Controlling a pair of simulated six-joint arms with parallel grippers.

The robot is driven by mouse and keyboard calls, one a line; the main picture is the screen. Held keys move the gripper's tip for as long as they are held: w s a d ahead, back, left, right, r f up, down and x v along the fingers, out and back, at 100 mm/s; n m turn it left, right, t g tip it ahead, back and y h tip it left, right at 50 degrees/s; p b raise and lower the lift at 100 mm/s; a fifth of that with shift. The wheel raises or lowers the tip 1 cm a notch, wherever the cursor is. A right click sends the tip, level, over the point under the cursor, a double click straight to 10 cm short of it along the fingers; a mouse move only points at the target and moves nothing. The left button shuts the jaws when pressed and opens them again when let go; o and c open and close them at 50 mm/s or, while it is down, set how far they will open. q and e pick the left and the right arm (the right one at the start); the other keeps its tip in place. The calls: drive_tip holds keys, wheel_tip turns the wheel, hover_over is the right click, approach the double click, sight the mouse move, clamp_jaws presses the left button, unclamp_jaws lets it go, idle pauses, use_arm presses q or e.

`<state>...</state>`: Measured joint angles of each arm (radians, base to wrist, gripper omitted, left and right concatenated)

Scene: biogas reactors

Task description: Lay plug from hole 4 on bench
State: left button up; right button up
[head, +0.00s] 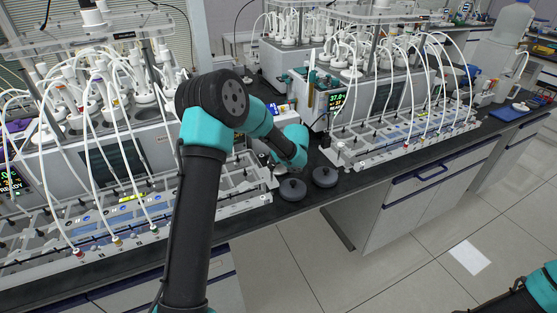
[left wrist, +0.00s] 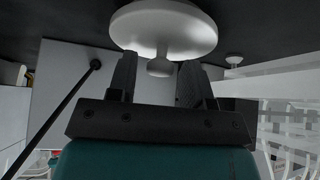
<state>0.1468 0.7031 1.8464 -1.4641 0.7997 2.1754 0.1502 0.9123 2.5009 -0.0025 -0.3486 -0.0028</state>
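In the left wrist view a white round plug (left wrist: 163,28) with a small knob faces my left gripper (left wrist: 158,84). The gripper's two dark fingers stand apart on either side of the knob, with gaps between. The plug's disc lies against the dark bench top (left wrist: 70,18); I cannot tell whether it touches it. In the head view my left arm reaches over the bench (head: 275,212) between the reactor stations, and its fingers are hidden by the wrist. My right arm shows only at the lower right corner; its gripper is out of view.
Reactor racks with white tubes stand left (head: 120,215) and right (head: 400,140) of the arm. Another small white knobbed piece (left wrist: 233,60) shows in the left wrist view.

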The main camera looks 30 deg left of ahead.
use_arm(q)
drive_tip(key=shift+o, duration=0.4)
drive_tip(key=shift+r, duration=0.1)
drive_tip(key=shift+r, duration=0.15)
drive_tip(key=v, duration=1.2)
drive_tip(key=shift+d, duration=0.1)
